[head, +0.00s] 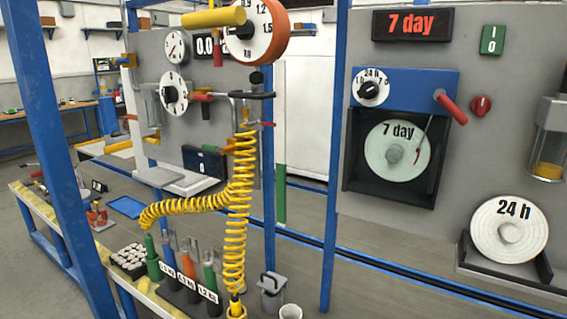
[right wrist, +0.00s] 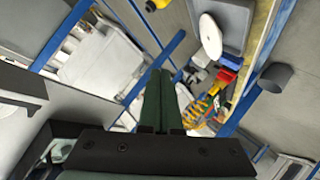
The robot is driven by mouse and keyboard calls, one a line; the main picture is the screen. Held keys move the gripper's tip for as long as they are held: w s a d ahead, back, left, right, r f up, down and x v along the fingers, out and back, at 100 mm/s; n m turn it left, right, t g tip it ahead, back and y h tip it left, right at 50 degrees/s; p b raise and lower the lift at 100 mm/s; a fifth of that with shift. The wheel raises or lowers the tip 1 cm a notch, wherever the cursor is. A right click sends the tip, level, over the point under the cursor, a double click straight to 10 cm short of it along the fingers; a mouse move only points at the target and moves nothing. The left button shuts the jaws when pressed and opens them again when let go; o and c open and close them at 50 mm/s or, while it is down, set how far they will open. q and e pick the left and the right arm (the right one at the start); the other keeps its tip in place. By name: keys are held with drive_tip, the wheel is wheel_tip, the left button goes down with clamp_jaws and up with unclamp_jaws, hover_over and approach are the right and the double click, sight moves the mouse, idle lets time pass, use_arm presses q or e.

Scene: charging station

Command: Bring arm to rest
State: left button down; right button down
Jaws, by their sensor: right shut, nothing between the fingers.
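My right gripper (right wrist: 161,76) shows in the right wrist view. Its two dark green fingers lie side by side, closed with nothing between them, and point up the picture over the charging station. The fingertips appear clear of any object, though the distance to the things behind them is hard to tell. Neither of my grippers shows in the head view, and my left gripper is not seen at all.
Blue posts (head: 333,160) stand before grey panels with gauges and a 24 h disc (head: 509,230). A yellow coiled hose (head: 236,220) hangs over a bench with several coloured cylinders (head: 187,268). The hose also shows in the right wrist view (right wrist: 198,108). Grey floor lies right of the bench.

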drive_tip(key=s+a+f+m+g, duration=0.15)
drive_tip(key=s+f+g, duration=0.35)
drive_tip(key=s+f, duration=1)
drive_tip(key=a+r+m+t+y, duration=0.1)
drive_tip(key=a+m, duration=0.4)
drive_tip(key=a, duration=0.5)
drive_tip(key=r+p, duration=0.1)
drive_tip(key=r, duration=0.1)
drive_tip(key=r+p, duration=0.4)
drive_tip(key=shift+s+a, duration=0.15)
drive_tip(key=shift+a, duration=0.1)
